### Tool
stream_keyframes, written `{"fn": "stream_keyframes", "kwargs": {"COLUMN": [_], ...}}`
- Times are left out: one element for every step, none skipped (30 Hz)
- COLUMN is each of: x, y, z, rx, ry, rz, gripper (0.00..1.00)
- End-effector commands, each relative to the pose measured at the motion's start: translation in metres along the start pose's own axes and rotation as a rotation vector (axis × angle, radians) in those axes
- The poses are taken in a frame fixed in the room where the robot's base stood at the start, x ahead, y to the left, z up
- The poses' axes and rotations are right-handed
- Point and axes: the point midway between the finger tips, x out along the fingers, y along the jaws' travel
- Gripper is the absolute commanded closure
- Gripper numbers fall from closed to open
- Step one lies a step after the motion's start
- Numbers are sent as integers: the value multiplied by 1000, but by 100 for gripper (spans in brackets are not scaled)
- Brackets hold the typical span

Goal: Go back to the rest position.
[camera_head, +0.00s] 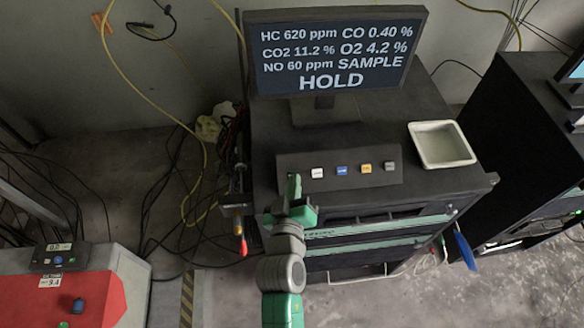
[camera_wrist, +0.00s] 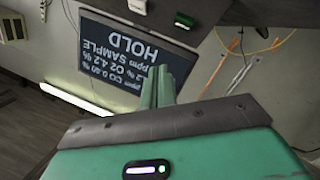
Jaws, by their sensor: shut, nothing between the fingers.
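My gripper (camera_head: 294,183) is shut and empty in the head view, at the left end of the button panel (camera_head: 290,160) on top of the black analyser cabinet (camera_head: 440,150). The fingertips are just left of the white button (camera_head: 317,173); I cannot tell whether they touch the panel. In the wrist view the green fingers (camera_wrist: 157,85) are together and point toward the monitor (camera_wrist: 130,50), which appears upside down. The monitor also shows in the head view (camera_head: 335,50) and reads HOLD, with gas values and SAMPLE.
A white tray (camera_head: 441,144) sits on the cabinet's right side. Blue (camera_head: 341,169), yellow and grey buttons line the panel. Tools with coloured handles (camera_head: 240,230) hang at the cabinet's left. A red and grey machine (camera_head: 75,295) stands lower left. Cables (camera_head: 165,195) cover the floor at left.

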Motion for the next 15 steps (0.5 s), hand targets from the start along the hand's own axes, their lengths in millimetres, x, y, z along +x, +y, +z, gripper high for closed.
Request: {"fn": "stream_keyframes", "kwargs": {"x": [-4, -5, -7, -8, -8, -8, -8, -8, -8, -8, -8, -8, -8, -8, -8], "y": [5, 6, 6, 7, 6, 6, 6, 6, 6, 6, 6, 6, 6, 6, 6], "z": [-6, -7, -7, -7, -7, -6, -6, -6, -6, -5, -5, -5, -5, -6, -5], "rx": [0, 0, 0, 0, 0, 0, 0, 0, 1, 0, 0, 1, 1, 1, 1], "ry": [-1, -1, -1, -1, -1, -1, 0, 0, 0, 0, 0, 0, 0, 0, 0], "rz": [0, 0, 0, 0, 0, 0, 0, 0, 0, 0, 0, 0, 0, 0, 0], "gripper": [100, 100, 100, 100, 100, 100, 100, 100, 100, 100, 100, 100, 100, 100, 100]}}
